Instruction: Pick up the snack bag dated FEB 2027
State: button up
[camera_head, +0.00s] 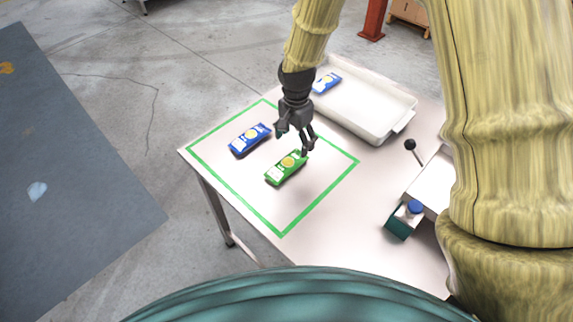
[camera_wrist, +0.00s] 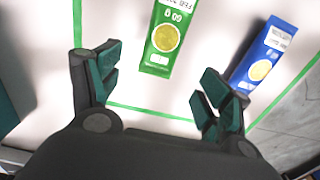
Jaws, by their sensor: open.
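A green snack bag (camera_head: 286,168) lies inside the green outline on the table. In the wrist view the green bag (camera_wrist: 163,50) shows a date starting FEB 202, cut off at the top edge. A blue snack bag (camera_head: 249,140) lies to its left within the outline; it also shows in the wrist view (camera_wrist: 263,62), its date too small to read. Another blue snack bag (camera_head: 327,83) lies in the white tray, its date unreadable. My gripper (camera_head: 292,144) is open and empty above the green bag.
The white tray (camera_head: 385,134) stands at the back right. A white device with a teal end (camera_head: 398,226) and a black-knobbed stick (camera_head: 410,145) are at the right. The green outline (camera_head: 320,201) has bare table in front of the green bag.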

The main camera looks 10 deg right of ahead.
aim_at(292, 159)
notch_tip(292, 159, down, 3)
jog(key=shift+r, duration=0.1)
jog(key=shift+s+a+f+p, duration=0.15)
jog(key=shift+a+f+p, duration=0.1)
jog(key=shift+f+p, duration=0.5)
jog(key=shift+s+a+f+p, duration=0.15)
jog(key=shift+f+p, duration=0.25)
jog(key=shift+f, duration=0.65)
jog(key=shift+w+f, duration=0.1)
jog(key=shift+f, duration=1)
jog(key=shift+c, duration=0.2)
jog(key=c, duration=1.1)
